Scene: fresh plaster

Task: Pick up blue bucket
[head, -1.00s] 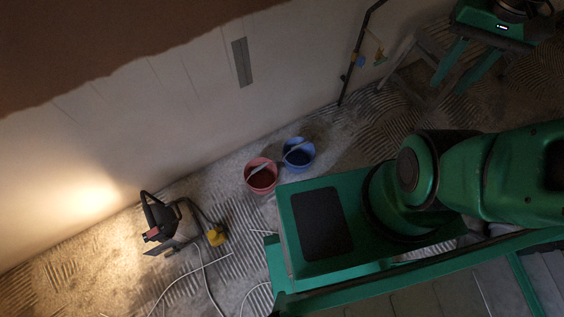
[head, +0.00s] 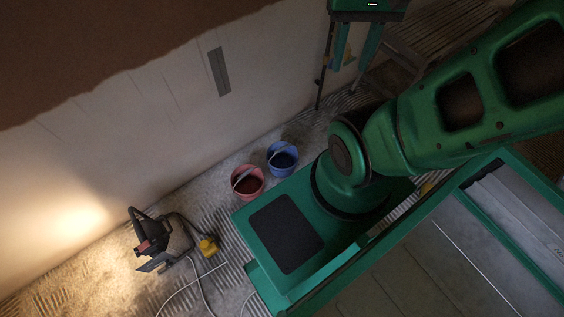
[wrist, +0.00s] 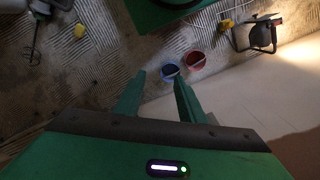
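The blue bucket (head: 283,160) stands on the floor near the wall, beside my green base. The red bucket (head: 247,184) stands right next to it, to the lower left in the head view. In the wrist view the blue bucket (wrist: 169,74) lies beyond my fingertips, with the red bucket (wrist: 195,61) to its right. My gripper (wrist: 156,80) is open and empty, its two green fingers spread apart. In the head view my gripper (head: 347,58) is at the top, well away from the blue bucket; the upper part of its body is cut off.
A work lamp (head: 152,240) lights the wall at left, with white cables and a yellow item (head: 208,246) near it. A mixing tool (wrist: 35,35) shows at left in the wrist view. The wall runs behind the buckets. Ridged plaster-strewn floor lies around them.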

